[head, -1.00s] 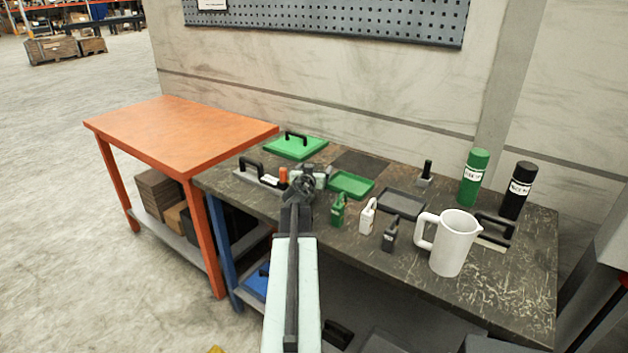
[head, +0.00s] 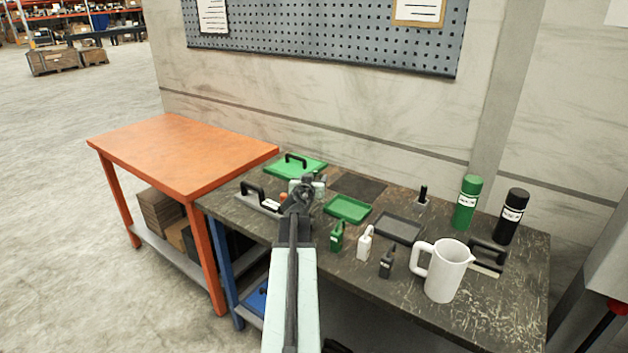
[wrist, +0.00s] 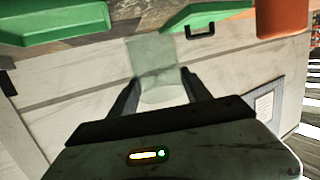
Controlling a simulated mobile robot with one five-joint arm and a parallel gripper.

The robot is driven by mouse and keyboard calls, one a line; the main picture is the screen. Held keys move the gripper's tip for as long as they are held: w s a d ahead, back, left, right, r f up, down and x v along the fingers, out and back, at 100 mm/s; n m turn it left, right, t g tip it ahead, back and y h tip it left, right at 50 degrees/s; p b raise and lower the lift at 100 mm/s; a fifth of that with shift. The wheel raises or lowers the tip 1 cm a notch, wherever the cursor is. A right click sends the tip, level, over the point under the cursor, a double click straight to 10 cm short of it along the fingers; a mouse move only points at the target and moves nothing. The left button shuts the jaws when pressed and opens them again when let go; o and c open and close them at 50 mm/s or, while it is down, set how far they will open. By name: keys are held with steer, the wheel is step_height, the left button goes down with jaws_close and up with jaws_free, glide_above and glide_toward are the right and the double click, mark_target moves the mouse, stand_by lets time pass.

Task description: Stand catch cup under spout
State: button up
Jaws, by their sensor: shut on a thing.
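My gripper (wrist: 160,92) is shut on a pale translucent cup (wrist: 154,60), which shows between its two dark fingers in the wrist view. In the head view my gripper (head: 306,188) is above the left part of the dark workbench (head: 480,325), and my arm partly hides what is around it. A white pitcher (head: 447,272) with a handle on its left and a pouring lip on its right stands upright near the bench's front right. I cannot tell whether any other spout is hidden behind the gripper.
A green tray (head: 347,209) and a dark tray (head: 398,229) lie right of the gripper. Small green (head: 337,237), white (head: 365,244) and dark (head: 387,263) bottles stand in front. A green lid (head: 295,167) lies behind. Green (head: 466,203) and black (head: 511,217) canisters stand back right.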

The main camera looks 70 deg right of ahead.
step_height(320, 180, up, 7)
steer(key=p, duration=0.5)
steer(key=shift+s, duration=0.15)
